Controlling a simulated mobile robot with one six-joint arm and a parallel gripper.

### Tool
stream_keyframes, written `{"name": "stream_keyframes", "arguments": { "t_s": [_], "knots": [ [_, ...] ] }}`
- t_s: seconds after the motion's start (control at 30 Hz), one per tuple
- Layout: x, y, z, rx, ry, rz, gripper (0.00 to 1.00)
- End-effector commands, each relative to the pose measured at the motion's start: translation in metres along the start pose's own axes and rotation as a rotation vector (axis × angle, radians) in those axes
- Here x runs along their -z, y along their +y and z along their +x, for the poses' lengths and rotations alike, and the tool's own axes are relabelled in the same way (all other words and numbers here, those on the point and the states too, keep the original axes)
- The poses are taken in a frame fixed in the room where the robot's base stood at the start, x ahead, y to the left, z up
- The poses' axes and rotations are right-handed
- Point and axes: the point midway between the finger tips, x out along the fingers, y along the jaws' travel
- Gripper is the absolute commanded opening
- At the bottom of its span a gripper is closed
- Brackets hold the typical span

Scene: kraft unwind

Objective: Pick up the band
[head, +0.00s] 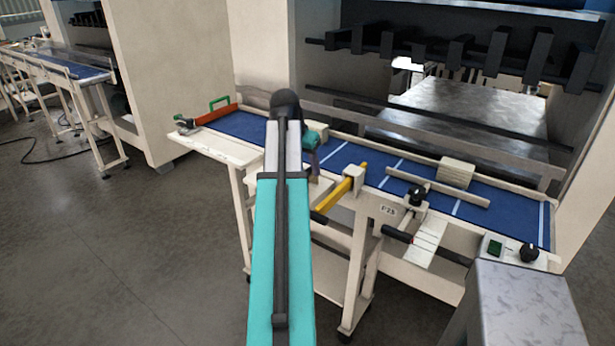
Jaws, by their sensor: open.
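I cannot make out a band for certain in the head view. A small cream ribbed block (457,172) sits on the blue conveyor table (232,122), right of its middle. My teal arm reaches up from the bottom of the view to the table's near edge, left of its middle. My gripper (314,166) shows only as a small dark part below the teal wrist, at the table's near edge and well left of the ribbed block. It is open, and I see nothing held in it. My arm partly hides it and the table behind.
A yellow bar (342,192) and a black-knobbed clamp (416,194) stick out at the near edge. A metal guide strip (438,187) lies before the ribbed block. A red-orange tool (215,115) is at the left end. The floor (130,250) at left is clear.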

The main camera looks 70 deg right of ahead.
Motion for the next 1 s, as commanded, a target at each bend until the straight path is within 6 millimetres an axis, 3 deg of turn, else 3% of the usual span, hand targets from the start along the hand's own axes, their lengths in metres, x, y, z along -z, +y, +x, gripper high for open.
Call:
{"name": "stream_keyframes", "arguments": {
  "t_s": [0.2, 0.67, 1.0],
  "knots": [
    [0.000, 0.000, 0.011, 0.000, 0.000, 0.001, 0.50],
    [0.000, 0.001, 0.014, 0.000, 0.000, 0.000, 0.50],
    [0.001, 0.004, 0.035, -0.001, -0.001, 0.001, 0.50]
  ]
}}
